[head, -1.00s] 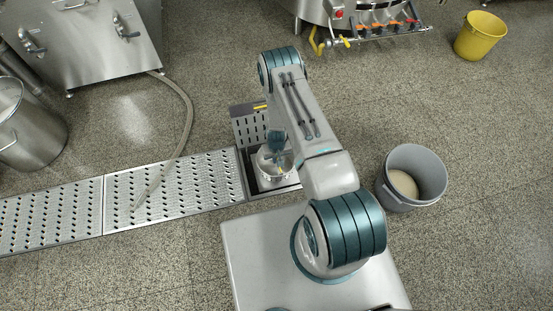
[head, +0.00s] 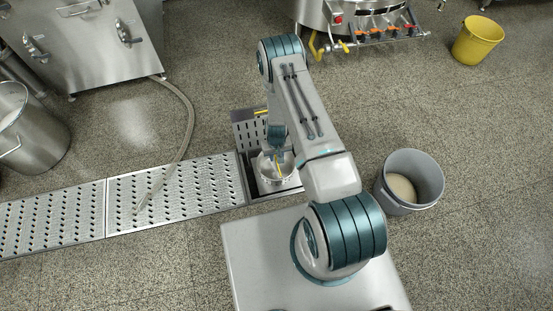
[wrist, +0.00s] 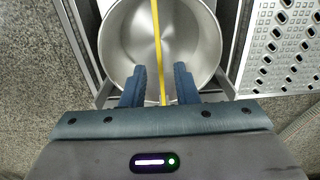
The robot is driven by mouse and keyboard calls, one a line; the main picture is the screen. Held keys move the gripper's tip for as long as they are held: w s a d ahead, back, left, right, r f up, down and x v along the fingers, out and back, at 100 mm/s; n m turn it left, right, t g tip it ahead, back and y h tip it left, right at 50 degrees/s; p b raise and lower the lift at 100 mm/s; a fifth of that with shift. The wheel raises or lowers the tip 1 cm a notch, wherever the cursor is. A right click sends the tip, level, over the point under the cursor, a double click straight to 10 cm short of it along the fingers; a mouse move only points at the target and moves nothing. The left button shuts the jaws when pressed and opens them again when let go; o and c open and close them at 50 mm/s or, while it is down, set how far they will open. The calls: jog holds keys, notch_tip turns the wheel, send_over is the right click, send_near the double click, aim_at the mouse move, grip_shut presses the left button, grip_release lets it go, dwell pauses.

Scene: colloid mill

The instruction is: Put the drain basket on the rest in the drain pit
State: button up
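The drain basket (head: 265,177) is a round, shiny steel bowl with a yellow handle (head: 279,165). It sits level in the square drain pit (head: 254,192) at the end of the floor channel. In the wrist view the basket (wrist: 122,38) looks empty, and the handle (wrist: 156,40) runs across it. My gripper (wrist: 161,72) is open, its two blue fingers on either side of the handle with a gap to each. In the head view my gripper (head: 277,151) is just above the basket. The rest under the basket is hidden, so I cannot tell how it bears on it.
A slotted cover (head: 246,133) lies behind the pit. Perforated channel grates (head: 180,190) run left, with a hose (head: 190,115) across them. A grey bucket (head: 392,195) with pale contents stands right. A yellow bucket (head: 475,42) stands far right on open floor.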

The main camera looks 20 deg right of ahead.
notch_tip(320, 180, up, 5)
jog(key=shift+r+p, duration=0.2)
jog(key=shift+p, duration=0.4)
notch_tip(320, 180, up, 30)
jog(key=a, duration=0.2)
jog(key=s+d+r+t, duration=0.1)
jog(key=s+r, duration=1.9)
jog(key=shift+s+d+r, duration=0.15)
jog(key=shift+s+d, duration=0.05)
jog(key=shift+d, duration=0.05)
jog(key=shift+o, duration=1)
